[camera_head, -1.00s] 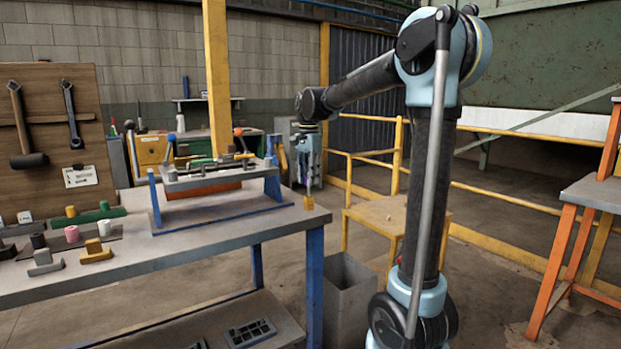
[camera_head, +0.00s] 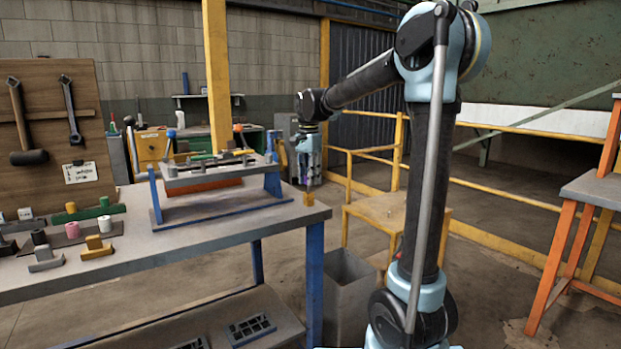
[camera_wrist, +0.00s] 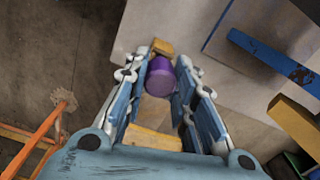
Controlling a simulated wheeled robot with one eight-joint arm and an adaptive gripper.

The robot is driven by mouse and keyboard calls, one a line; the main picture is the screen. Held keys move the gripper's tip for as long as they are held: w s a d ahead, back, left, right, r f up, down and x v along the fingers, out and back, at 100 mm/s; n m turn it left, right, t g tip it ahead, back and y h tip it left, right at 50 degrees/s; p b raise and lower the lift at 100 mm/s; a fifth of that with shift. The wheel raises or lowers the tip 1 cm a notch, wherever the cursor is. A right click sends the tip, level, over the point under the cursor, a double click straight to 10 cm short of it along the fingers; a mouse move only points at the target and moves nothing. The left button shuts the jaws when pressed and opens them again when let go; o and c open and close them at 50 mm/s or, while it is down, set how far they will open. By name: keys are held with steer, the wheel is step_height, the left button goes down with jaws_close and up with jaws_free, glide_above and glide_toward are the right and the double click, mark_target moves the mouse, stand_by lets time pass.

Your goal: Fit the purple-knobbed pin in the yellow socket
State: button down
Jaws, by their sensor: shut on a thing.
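My gripper (camera_head: 310,174) is shut on the purple-knobbed pin, above the table's right corner. In the wrist view the purple knob (camera_wrist: 160,77) sits between the two fingers of my gripper (camera_wrist: 166,75). The yellow socket (camera_head: 309,199) stands on the table corner just below my gripper. In the wrist view the socket (camera_wrist: 163,46) shows partly, just beyond the knob. The pin's thin shank (camera_head: 308,187) points down toward the socket. Whether its tip touches or enters the socket is too small to tell.
A raised blue-legged fixture (camera_head: 215,178) stands on the table (camera_head: 200,243) left of the socket. Several coloured knobbed pieces lie at the table's left. A grey bin (camera_head: 349,300) stands below the right corner, with a yellow stool (camera_head: 392,212) behind it.

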steer(key=shift+f, duration=1.4)
stand_by(0.5)
steer(key=c, duration=1.2)
jaws_free()
steer(key=shift+c, duration=0.2)
step_height(320, 180, up, 12)
steer(key=shift+w+f, duration=0.1)
